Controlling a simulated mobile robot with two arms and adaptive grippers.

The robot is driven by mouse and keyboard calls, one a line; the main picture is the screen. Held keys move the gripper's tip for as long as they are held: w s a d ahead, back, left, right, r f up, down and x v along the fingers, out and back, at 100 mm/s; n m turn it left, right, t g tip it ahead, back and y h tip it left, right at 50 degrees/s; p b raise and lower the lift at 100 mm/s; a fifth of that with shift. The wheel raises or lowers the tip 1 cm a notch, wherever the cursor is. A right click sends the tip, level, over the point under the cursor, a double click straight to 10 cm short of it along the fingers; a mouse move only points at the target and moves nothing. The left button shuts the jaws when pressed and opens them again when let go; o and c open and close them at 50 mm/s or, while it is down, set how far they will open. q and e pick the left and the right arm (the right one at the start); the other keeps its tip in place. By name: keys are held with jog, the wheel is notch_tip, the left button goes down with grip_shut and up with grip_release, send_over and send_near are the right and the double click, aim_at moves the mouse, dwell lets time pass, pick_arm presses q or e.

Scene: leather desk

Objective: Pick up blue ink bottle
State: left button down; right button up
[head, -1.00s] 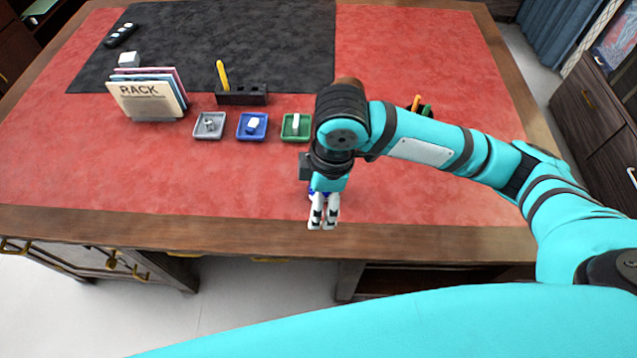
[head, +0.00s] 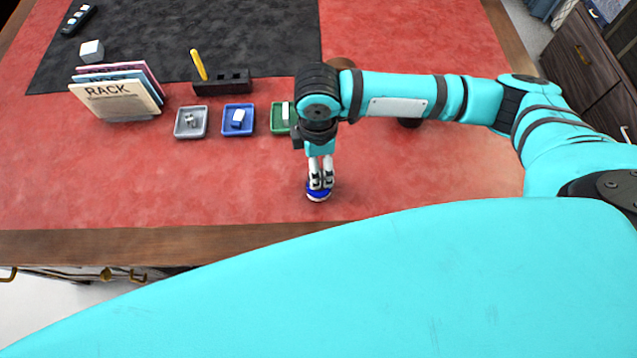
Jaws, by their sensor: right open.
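The blue ink bottle (head: 318,194) stands on the red leather near the front edge of the desk in the head view. Only its blue upper part and a pale lower rim show; my fingers cover some of it. My right gripper (head: 321,182) points down right over the bottle, with its two white and black fingers open. The fingertips overlap the bottle in the picture; I cannot tell whether they touch it. My left gripper is not in view.
Grey (head: 191,122), blue (head: 238,120) and green (head: 280,118) trays with small items sit behind. A rack of cards (head: 120,97) and a black pen holder (head: 222,84) with a yellow pen stand farther back. The red leather left of the bottle is clear.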

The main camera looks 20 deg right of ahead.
notch_tip(320, 180, down, 3)
jog(key=shift+w+f, duration=0.1)
jog(key=shift+f+p, duration=0.35)
jog(key=shift+f, duration=0.5)
jog(key=f, duration=0.1)
jog(key=f+p, duration=0.1)
jog(key=f, duration=0.1)
jog(key=shift+w+d+f, duration=0.1)
jog(key=shift+d+f, duration=0.1)
jog(key=shift+f, duration=0.65)
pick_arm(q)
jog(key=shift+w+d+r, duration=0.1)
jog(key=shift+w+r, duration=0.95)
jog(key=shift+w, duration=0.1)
pick_arm(e)
grip_shut()
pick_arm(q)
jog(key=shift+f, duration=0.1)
pick_arm(e)
jog(key=shift+r, duration=0.2)
